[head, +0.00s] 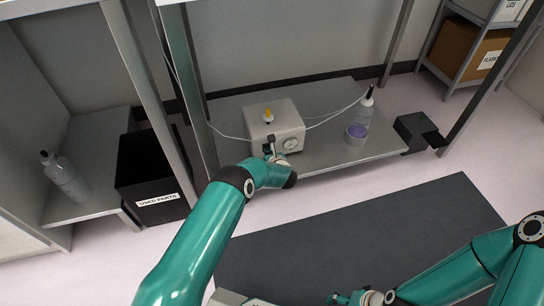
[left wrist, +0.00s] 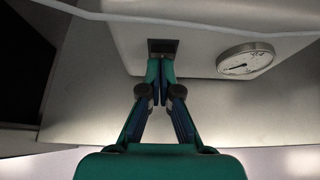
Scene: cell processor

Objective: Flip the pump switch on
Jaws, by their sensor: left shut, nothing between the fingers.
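The pump (head: 285,118) is a pale box with a yellow-topped fitting and a round gauge (head: 291,143). It stands on a low grey shelf. Its dark switch (left wrist: 163,46) shows in the left wrist view as a small dark square on the front face, left of the gauge. My left gripper (left wrist: 161,62) is shut and empty, with its fingertips right at the lower edge of the switch. I cannot tell whether they touch, nor the switch's position. In the head view my left wrist is in front of the pump. My right gripper (head: 347,299) is low at the bottom edge, partly cut off.
Thin white tubes run from the pump. A black used-parts bin (head: 150,165) and another bottle (head: 65,178) are at left. A dark mat (head: 390,225) lies on the floor.

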